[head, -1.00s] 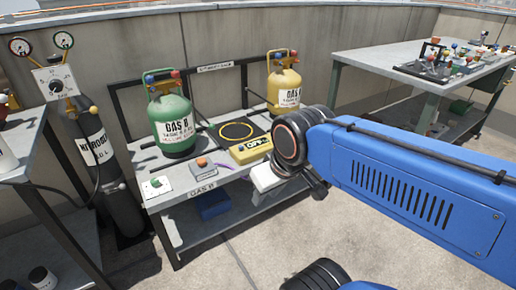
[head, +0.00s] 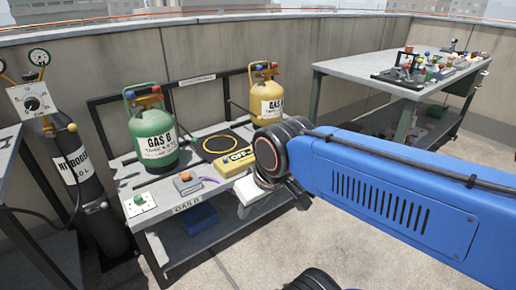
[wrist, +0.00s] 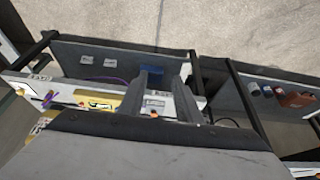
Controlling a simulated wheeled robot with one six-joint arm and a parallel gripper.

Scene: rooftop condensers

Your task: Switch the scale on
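A yellow box with a display reading "OFF" (head: 238,161) lies near the front edge of the bench, beside a dark square pad with a yellow ring (head: 221,144); together they look like the scale. The box also shows in the wrist view (wrist: 97,104), partly covered by a finger. My gripper (wrist: 158,88) has its two dark fingers apart, with the bench and a white patch with an orange spot visible between them. In the head view my arm hides the fingers. I cannot tell whether they touch anything.
A grey box with an orange button (head: 187,183) and a white plate with a green button (head: 139,204) lie left. A nitrogen cylinder (head: 75,170) stands farther left.

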